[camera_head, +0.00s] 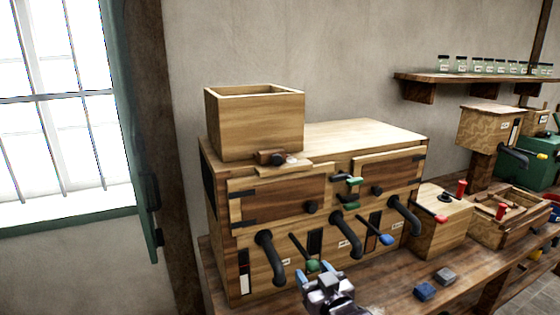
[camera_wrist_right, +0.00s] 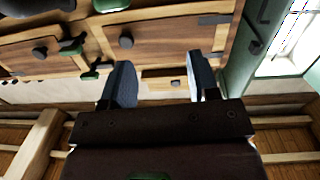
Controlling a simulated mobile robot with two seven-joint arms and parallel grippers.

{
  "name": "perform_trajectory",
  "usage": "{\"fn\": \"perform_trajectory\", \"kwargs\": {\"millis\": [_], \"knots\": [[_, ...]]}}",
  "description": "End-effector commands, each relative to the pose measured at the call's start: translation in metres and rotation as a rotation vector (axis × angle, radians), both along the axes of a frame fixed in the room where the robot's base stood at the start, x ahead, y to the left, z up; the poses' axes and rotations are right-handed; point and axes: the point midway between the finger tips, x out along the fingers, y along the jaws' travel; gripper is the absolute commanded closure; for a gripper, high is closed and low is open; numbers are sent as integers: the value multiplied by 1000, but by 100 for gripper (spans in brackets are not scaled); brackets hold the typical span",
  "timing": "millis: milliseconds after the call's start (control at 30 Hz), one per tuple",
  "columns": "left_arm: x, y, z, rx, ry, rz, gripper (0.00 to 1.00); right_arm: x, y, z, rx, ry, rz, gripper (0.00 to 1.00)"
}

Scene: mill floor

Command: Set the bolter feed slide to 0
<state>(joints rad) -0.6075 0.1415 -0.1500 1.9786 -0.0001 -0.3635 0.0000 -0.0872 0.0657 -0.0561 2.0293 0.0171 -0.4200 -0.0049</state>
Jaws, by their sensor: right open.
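The bolter is a large wooden cabinet (camera_head: 370,135) with an open box hopper (camera_head: 255,125) on its top left. My left gripper is not in view.
Dark curved spouts (camera_head: 268,255), green-ended levers (camera_head: 347,180) and a blue-ended lever (camera_head: 384,239) stick out of the cabinet front. Two small blocks (camera_head: 425,291) lie on the bench. Wooden boxes with red handles (camera_head: 440,215) stand to the right.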

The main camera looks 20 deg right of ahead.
Motion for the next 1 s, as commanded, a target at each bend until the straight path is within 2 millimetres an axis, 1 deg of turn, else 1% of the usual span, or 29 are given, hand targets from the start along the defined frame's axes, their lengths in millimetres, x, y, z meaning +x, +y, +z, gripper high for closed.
{"fn": "perform_trajectory", "kwargs": {"millis": [33,67,100,167,200,300,400,500,567,600,700,833,1000], "knots": [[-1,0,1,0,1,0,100,15,4,31,10,-47,4,45],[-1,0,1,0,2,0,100,22,6,46,15,-67,5,45],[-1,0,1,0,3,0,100,31,8,67,22,-95,6,45],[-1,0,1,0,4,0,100,41,11,98,33,-131,8,45],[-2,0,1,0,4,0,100,47,13,117,41,-151,10,45],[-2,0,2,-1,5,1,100,57,16,159,57,-189,15,45],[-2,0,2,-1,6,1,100,62,19,193,70,-214,20,45],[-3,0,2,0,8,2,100,64,21,222,83,-222,26,45],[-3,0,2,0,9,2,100,64,20,234,89,-209,27,45],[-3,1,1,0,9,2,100,62,18,235,88,-189,27,45],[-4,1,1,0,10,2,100,59,13,226,81,-131,23,45],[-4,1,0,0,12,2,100,57,14,219,67,-74,33,45],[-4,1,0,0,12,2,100,62,15,213,55,-41,38,45]]}}
